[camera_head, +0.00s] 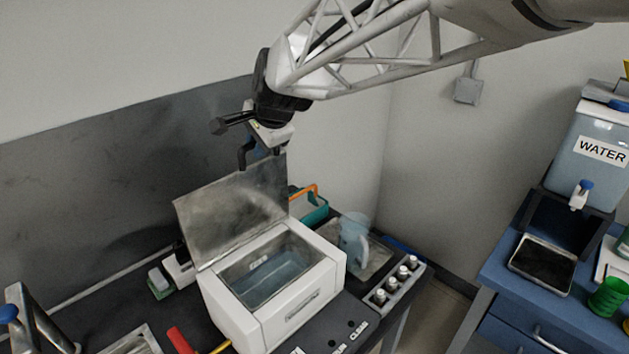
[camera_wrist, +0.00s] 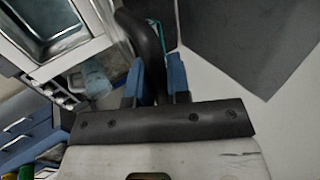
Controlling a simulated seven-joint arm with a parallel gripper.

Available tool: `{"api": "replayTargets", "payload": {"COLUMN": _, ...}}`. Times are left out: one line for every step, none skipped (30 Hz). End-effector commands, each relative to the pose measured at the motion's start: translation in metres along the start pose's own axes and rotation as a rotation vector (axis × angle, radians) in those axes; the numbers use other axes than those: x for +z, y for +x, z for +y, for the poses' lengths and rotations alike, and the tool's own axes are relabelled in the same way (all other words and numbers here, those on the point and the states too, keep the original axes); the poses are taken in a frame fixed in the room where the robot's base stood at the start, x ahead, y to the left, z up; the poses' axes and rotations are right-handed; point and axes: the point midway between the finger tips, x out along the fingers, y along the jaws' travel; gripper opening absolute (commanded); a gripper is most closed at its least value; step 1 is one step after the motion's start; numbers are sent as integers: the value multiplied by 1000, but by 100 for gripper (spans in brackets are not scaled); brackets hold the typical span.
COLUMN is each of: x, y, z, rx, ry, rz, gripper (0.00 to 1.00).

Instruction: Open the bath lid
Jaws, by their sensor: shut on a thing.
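The white bath (camera_head: 262,317) stands on the dark bench, with water (camera_head: 268,278) visible inside. Its grey metal lid (camera_head: 230,210) is raised, tilted up steeply at the back edge of the bath. My gripper (camera_head: 262,156) is at the upper edge of the lid. In the wrist view my gripper (camera_wrist: 155,88) has its blue fingers shut on a black curved handle (camera_wrist: 148,35). The open bath (camera_wrist: 50,30) shows at the upper left of that view. Where the handle joins the lid is hard to make out.
A clear jug (camera_head: 354,236) and a rack of several small bottles (camera_head: 396,282) stand to the right of the bath. A teal crate with an orange handle (camera_head: 312,212) is behind it. A water dispenser (camera_head: 588,150) stands on the blue cabinet (camera_head: 500,285) at far right.

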Motion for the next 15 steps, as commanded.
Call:
{"api": "replayTargets", "payload": {"x": 0, "y": 2, "z": -2, "rx": -3, "ry": 0, "rz": -1, "gripper": 6}}
{"api": "replayTargets", "payload": {"x": 0, "y": 3, "z": -3, "rx": -5, "ry": 0, "rz": 0, "gripper": 6}}
{"api": "replayTargets", "payload": {"x": 0, "y": 3, "z": -5, "rx": -8, "ry": 0, "rz": 0, "gripper": 6}}
{"api": "replayTargets", "payload": {"x": 0, "y": 4, "z": -6, "rx": -10, "ry": 0, "rz": 0, "gripper": 6}}
{"api": "replayTargets", "payload": {"x": 0, "y": 4, "z": -6, "rx": -11, "ry": 0, "rz": 0, "gripper": 6}}
{"api": "replayTargets", "payload": {"x": 0, "y": 5, "z": -7, "rx": -12, "ry": 0, "rz": 0, "gripper": 6}}
{"api": "replayTargets", "payload": {"x": 0, "y": 5, "z": -8, "rx": -13, "ry": 0, "rz": 0, "gripper": 6}}
{"api": "replayTargets", "payload": {"x": 0, "y": 5, "z": -8, "rx": -14, "ry": 0, "rz": 0, "gripper": 6}}
{"api": "replayTargets", "payload": {"x": 0, "y": 5, "z": -8, "rx": -14, "ry": 0, "rz": 0, "gripper": 6}}
{"api": "replayTargets", "payload": {"x": 0, "y": 5, "z": -8, "rx": -14, "ry": 0, "rz": 0, "gripper": 6}}
{"api": "replayTargets", "payload": {"x": 0, "y": 5, "z": -8, "rx": -15, "ry": 0, "rz": 0, "gripper": 6}}
{"api": "replayTargets", "payload": {"x": 0, "y": 5, "z": -8, "rx": -15, "ry": 0, "rz": 0, "gripper": 6}}
{"api": "replayTargets", "payload": {"x": 0, "y": 5, "z": -8, "rx": -15, "ry": 0, "rz": 0, "gripper": 6}}
{"api": "replayTargets", "payload": {"x": 0, "y": 5, "z": -8, "rx": -15, "ry": 0, "rz": 1, "gripper": 6}}
{"api": "replayTargets", "payload": {"x": 0, "y": 5, "z": -8, "rx": -15, "ry": 0, "rz": 1, "gripper": 6}}
